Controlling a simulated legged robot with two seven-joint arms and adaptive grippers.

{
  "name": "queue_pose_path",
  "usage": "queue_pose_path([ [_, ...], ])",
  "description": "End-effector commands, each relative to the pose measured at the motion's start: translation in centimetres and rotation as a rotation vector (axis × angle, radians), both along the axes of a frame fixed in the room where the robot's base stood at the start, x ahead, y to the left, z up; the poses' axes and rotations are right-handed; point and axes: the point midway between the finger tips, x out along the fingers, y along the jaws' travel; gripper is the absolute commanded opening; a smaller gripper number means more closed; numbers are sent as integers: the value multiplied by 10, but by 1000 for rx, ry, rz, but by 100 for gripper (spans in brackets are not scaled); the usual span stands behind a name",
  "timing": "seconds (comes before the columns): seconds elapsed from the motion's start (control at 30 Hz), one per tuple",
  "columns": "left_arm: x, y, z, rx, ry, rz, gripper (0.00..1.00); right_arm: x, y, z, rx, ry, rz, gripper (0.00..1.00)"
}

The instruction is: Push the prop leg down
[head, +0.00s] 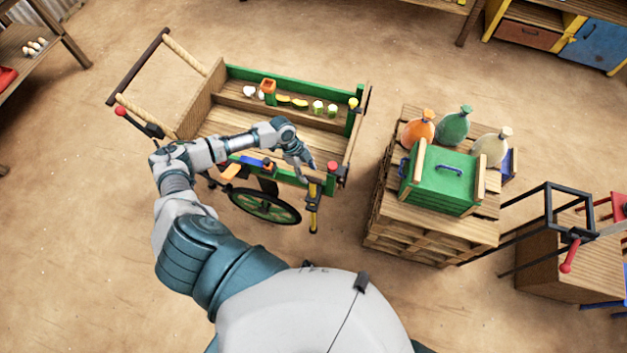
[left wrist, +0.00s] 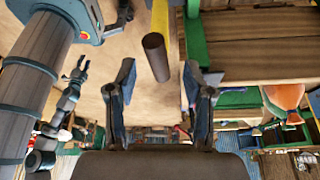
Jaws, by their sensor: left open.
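The green and wooden cart (head: 228,70) stands left of centre in the head view. The yellow prop leg (head: 313,212) with dark fittings hangs upright at its near right corner. My left gripper (head: 307,163) is open above that corner, close to the top of the leg. In the left wrist view my left gripper (left wrist: 161,88) has its fingers apart, with a dark brown cylinder (left wrist: 156,57) beyond the gap and a yellow bar (left wrist: 160,18) behind it. I cannot tell whether either finger touches anything. My right gripper is not in the head view.
The cart has a spoked wheel (head: 264,207) and a handle (head: 138,66) at the left. A pallet stack (head: 400,245) with a green crate (head: 441,178) and several bottles stands to the right. A black frame (head: 547,215) stands farther right. Bare floor lies between cart and pallets.

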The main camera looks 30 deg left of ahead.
Motion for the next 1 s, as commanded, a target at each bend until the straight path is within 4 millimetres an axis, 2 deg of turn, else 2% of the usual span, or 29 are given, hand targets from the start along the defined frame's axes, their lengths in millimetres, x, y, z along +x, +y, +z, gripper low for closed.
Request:
queue_pose_path([
  [0.1,0,-10,-24,-2,3,1,52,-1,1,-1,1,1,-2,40],
  [0.3,1,-20,-50,-1,1,1,52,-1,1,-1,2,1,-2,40],
  [0.43,1,-23,-56,0,-1,1,52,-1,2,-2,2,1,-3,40],
  [0.7,1,-24,-58,1,-1,1,52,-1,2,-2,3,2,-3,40],
  [0.77,1,-24,-58,1,-1,1,39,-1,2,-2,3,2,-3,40],
  [0.9,1,-24,-58,0,-1,1,4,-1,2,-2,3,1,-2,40],
  [0.93,1,-24,-57,0,-1,1,0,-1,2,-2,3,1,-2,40],
  [1.0,1,-23,-57,0,-1,2,0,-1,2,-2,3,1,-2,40],
])
